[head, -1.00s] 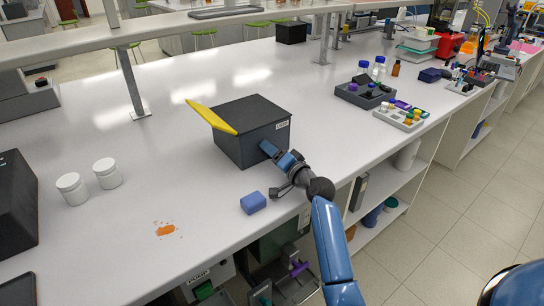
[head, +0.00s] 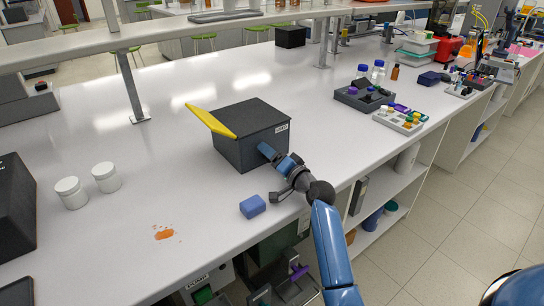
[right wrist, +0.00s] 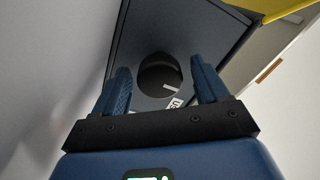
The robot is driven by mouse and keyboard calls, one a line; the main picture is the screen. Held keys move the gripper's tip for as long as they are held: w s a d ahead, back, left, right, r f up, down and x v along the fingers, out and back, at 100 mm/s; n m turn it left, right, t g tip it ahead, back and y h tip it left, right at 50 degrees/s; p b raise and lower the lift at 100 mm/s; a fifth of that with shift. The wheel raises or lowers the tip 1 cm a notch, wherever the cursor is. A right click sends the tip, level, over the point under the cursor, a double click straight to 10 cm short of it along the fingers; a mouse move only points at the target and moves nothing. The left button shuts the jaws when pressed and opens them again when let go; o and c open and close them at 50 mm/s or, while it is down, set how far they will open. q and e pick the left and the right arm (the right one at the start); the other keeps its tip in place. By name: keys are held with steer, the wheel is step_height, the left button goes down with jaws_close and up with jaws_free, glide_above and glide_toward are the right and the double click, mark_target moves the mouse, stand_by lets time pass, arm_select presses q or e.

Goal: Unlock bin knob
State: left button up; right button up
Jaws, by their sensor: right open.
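A dark grey bin (head: 236,152) with a black lid and a yellow flap (head: 212,119) on its left side stands on the white bench. It also shows in the right wrist view (right wrist: 195,30). Its round black knob (right wrist: 158,78), with a short pale mark, is on the face towards my right gripper. In the head view the knob is hidden. My right gripper (head: 268,152) is at that face. In the right wrist view its open fingers (right wrist: 161,88) stand on either side of the knob; I cannot tell whether they touch it. My left gripper is not in view.
A blue block (head: 253,206) lies just in front of the bin, near the bench edge. Two white jars (head: 70,193) and an orange spill (head: 163,233) are to the left. A dark tray (head: 364,97) with bottles stands to the right. Bench space behind the bin is clear.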

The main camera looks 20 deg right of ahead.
steer(key=v, duration=1.1)
steer(key=shift+w, duration=0.1)
steer(key=shift+w+d+r+h, duration=0.1)
steer(key=shift+d+r+h, duration=0.2)
steer(key=d+r+t+h, duration=0.1)
steer(key=d+h, duration=0.1)
steer(key=d+r+t+h, duration=0.1)
steer(key=shift+d+r+m+t+h, duration=0.3)
steer(key=shift+d, duration=0.1)
steer(key=s+a+f+n+p, duration=0.2)
steer(key=s+f, duration=0.1)
steer(key=s, duration=0.8)
steer(key=s+a+f+n+g+h+p, duration=0.1)
steer(key=s+a+f+n+p, duration=0.1)
steer(key=s, duration=1)
steer(key=s+a+f+n+h+p, duration=0.1)
steer(key=s+a+f+n+p, duration=0.1)
steer(key=s, duration=0.9)
step_height(320, 180, down, 3)
steer(key=shift+s+a+r+n+g, duration=0.1)
steer(key=shift+s+a+n+g, duration=0.25)
steer(key=shift+a+n, duration=0.5)
